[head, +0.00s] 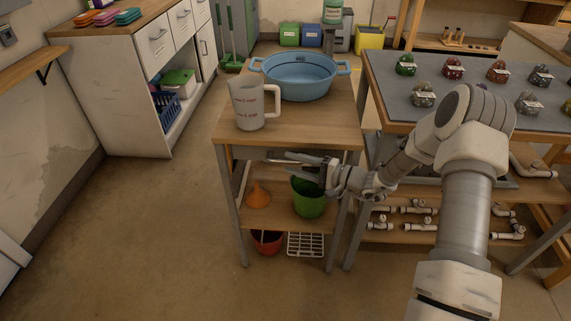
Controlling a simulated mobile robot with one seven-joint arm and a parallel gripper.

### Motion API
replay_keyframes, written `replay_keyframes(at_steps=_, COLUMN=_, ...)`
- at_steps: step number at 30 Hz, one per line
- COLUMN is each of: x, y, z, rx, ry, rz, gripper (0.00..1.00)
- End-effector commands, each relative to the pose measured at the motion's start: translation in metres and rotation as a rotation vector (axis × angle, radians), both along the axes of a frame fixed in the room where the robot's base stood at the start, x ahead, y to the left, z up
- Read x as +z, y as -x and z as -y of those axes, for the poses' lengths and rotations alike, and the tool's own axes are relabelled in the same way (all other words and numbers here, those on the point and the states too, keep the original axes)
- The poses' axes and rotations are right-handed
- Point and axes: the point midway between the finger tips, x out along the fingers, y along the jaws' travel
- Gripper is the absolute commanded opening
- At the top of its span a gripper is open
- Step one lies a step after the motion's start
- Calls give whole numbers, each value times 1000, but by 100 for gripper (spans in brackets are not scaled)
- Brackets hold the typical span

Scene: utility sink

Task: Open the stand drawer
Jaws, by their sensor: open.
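The stand (290,137) has a wooden top, grey legs and a lower shelf. Its drawer sits just under the top, but the front and handle are small and partly hidden by my gripper, so I cannot tell whether it is shut. My gripper (290,163) is in front of the stand, just below the top's front edge, with its fingers pointing left. The fingers are apart, and nothing shows clearly between them. I cannot tell whether they touch the drawer handle.
A measuring jug (246,105) and blue basin (300,78) stand on top. An orange funnel (258,195) and green bucket (308,199) are on the shelf; a red bucket (268,242) and white rack (305,245) are lower. A grey-topped table (390,85) adjoins right. Floor at left is clear.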

Motion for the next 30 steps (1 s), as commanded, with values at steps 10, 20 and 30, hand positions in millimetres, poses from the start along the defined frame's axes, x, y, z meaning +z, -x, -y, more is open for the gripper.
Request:
replay_keyframes(at_steps=10, x=-3, y=-12, z=-26, rx=-1, ry=0, rz=-1, gripper=47)
replay_keyframes(at_steps=20, x=-2, y=-12, z=-27, rx=-1, ry=0, rz=0, gripper=29)
replay_keyframes(at_steps=30, x=-2, y=-12, z=-26, rx=-1, ry=0, rz=0, gripper=0)
